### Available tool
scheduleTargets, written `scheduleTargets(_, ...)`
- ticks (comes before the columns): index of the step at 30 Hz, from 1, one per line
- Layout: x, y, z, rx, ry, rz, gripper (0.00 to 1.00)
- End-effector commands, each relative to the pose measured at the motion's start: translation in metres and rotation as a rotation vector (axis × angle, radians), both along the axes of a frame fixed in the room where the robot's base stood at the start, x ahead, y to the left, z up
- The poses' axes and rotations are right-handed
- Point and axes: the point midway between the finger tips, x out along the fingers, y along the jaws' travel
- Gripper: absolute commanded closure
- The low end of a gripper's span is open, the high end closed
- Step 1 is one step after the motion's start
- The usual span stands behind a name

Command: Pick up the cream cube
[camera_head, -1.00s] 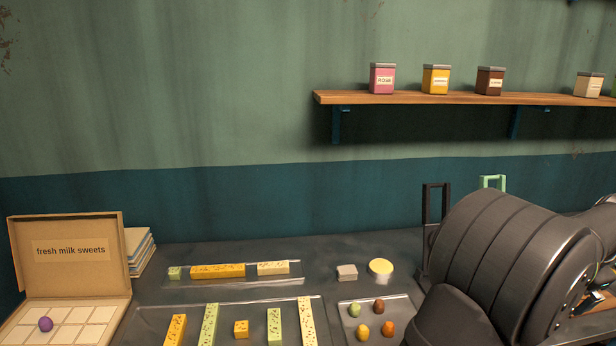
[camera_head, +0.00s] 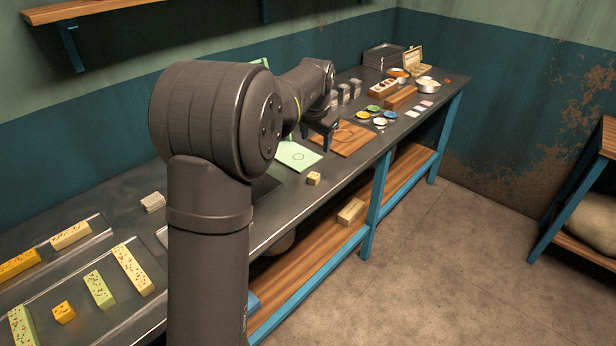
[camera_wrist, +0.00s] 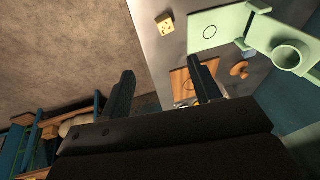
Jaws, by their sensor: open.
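The cream cube (camera_head: 313,178), with dark specks, sits on the dark counter near its front edge, just in front of a pale green board (camera_head: 297,155). In the wrist view the cube (camera_wrist: 166,22) shows near the top, beyond the fingertips, and nothing covers it. My gripper (camera_head: 322,143) is above the counter, behind the cube and slightly right of it in the head view. In the wrist view my gripper (camera_wrist: 165,78) has its two fingers spread, with nothing between them. It is apart from the cube.
A wooden board (camera_head: 345,138) lies right of the green board. Small colored bowls (camera_head: 380,121) and a wooden tray (camera_head: 384,88) stand farther along. A green stand with a ring (camera_wrist: 288,55) is near the cube. Trays of sweets (camera_head: 80,270) are at left. The counter around the cube is clear.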

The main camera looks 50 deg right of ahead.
Motion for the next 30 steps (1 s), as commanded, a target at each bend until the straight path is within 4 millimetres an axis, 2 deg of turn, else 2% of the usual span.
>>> scheduleTargets(1, 0.014, 0.005, -0.010, -0.028, 0.046, 0.032, 0.43)
scheduleTargets(3, 0.026, 0.008, -0.019, -0.071, 0.097, 0.067, 0.43)
scheduleTargets(7, 0.041, 0.011, -0.028, -0.126, 0.156, 0.108, 0.43)
scheduleTargets(11, 0.045, 0.007, -0.041, -0.138, 0.171, 0.118, 0.43)
scheduleTargets(24, 0.051, -0.027, -0.125, -0.137, 0.169, 0.116, 0.43)
scheduleTargets(30, 0.053, -0.034, -0.140, -0.140, 0.167, 0.116, 0.43)
